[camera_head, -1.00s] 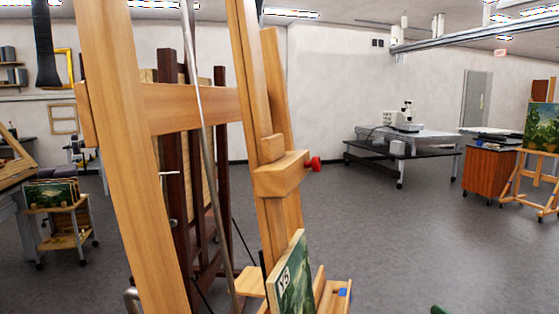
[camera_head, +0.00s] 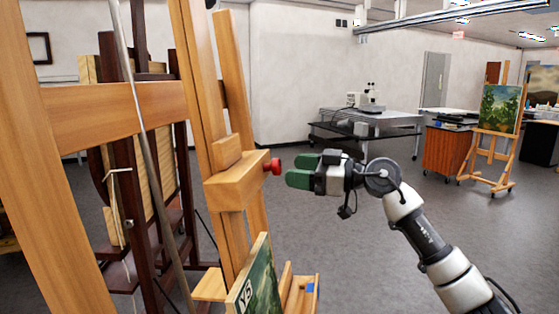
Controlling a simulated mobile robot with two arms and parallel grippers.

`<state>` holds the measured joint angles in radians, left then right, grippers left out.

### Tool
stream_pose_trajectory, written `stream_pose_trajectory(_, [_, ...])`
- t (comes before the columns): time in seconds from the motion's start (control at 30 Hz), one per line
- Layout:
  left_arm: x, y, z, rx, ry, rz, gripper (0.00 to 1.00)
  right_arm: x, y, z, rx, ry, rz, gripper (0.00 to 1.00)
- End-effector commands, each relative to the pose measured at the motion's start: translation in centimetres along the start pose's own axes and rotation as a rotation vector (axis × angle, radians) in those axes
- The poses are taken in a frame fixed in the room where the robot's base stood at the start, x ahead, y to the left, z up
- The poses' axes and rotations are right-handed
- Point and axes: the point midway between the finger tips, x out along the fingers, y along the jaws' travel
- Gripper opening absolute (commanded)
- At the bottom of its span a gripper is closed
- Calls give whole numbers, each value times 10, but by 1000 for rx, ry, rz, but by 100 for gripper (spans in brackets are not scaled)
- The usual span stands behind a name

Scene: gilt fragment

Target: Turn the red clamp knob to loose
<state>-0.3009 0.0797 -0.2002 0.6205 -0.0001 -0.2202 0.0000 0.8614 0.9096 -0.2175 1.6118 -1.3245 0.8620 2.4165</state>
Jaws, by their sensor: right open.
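The red clamp knob (camera_head: 273,166) sticks out from the right side of the wooden clamp block (camera_head: 237,184) on the near easel's mast. My right gripper (camera_head: 290,168) comes in from the right, with its green fingertips pointing left toward the knob. The fingers are open and empty, and a small gap shows between them and the knob. Whether the fingers line up with the knob in depth is hard to tell. My left gripper is not in view.
The wooden easel (camera_head: 95,112) fills the left side. A green painting (camera_head: 259,282) leans on its lower ledge. A dark easel (camera_head: 135,190) stands behind. A table with a microscope (camera_head: 365,122), a cabinet (camera_head: 448,149) and another easel (camera_head: 497,130) stand farther back. Open floor lies to the right.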

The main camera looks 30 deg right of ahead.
Motion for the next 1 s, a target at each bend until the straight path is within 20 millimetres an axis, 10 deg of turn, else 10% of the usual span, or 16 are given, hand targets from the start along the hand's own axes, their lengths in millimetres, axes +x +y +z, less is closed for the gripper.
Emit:
stream_pose_trajectory(0.63, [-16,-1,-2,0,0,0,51,42,0,1,0,0,1,64])
stream_pose_trajectory(1.0, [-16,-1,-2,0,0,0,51,42,0,0,0,1,1,16])
